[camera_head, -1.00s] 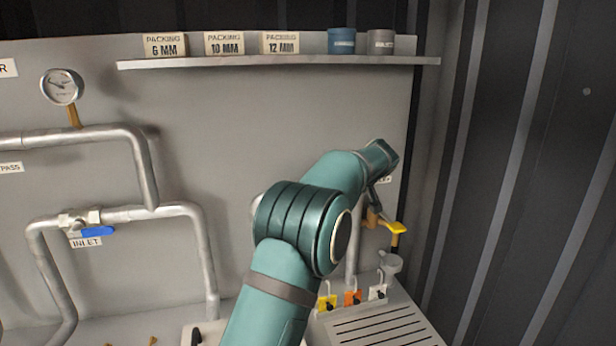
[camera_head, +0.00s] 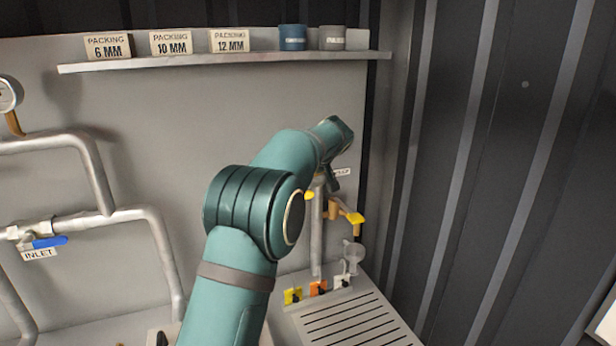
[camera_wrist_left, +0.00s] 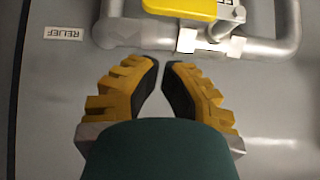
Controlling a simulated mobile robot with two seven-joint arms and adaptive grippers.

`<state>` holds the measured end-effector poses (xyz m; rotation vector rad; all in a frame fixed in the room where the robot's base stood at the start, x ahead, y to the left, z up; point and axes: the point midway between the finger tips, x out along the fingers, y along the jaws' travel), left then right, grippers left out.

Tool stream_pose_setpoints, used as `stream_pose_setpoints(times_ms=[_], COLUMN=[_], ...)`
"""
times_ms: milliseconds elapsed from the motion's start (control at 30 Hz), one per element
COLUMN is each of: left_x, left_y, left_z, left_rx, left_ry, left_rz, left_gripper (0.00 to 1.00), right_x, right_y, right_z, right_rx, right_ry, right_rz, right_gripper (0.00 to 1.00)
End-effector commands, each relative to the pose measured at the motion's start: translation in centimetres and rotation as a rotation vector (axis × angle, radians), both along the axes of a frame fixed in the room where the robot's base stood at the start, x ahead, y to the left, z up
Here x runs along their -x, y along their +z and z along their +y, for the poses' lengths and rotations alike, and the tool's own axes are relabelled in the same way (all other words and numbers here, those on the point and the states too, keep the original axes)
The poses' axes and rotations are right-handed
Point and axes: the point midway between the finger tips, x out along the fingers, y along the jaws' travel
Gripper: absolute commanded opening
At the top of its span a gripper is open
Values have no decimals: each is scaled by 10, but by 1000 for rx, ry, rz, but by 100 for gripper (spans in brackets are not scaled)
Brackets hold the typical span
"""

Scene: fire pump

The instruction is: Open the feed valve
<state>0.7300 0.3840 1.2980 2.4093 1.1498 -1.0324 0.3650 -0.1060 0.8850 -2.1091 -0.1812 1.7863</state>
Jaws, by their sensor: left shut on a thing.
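My left gripper (camera_wrist_left: 161,68) shows in the left wrist view with its two yellow-orange fingers close together and a narrow gap between the dark pads. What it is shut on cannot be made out. A yellow lever handle (camera_wrist_left: 180,8) lies just beyond the fingertips at the top edge, over a grey pipe. A partly cut-off label beside it starts with what looks like "FE". In the head view my teal left arm hides most of the work area. My right gripper is out of view.
A "RELIEF" label (camera_wrist_left: 63,33) is on the panel. A shelf (camera_head: 225,62) with packing boxes and two tins runs above. The inlet valve's blue handle (camera_head: 50,242) is at left. Coloured tags (camera_head: 318,288) and a slatted grating (camera_head: 355,322) lie below; a dark corrugated wall (camera_head: 490,150) is at right.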

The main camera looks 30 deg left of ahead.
Motion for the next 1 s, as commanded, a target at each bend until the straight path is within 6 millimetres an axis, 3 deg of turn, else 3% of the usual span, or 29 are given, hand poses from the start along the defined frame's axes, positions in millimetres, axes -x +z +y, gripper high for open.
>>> stream_pose_setpoints(times_ms=[100,400,600,1000], left_x=[13,37,43,43], left_y=[19,56,65,66], left_z=[-20,-48,-54,-55], left_rx=[1,1,0,1], left_ry=[-7,-6,-4,-4], left_rz=[-4,-2,-2,-1], left_gripper=[0,0,0,0], right_x=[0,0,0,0], right_y=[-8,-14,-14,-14], right_z=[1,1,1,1], right_rx=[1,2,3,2], right_ry=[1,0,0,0], right_rz=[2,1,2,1], right_gripper=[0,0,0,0])
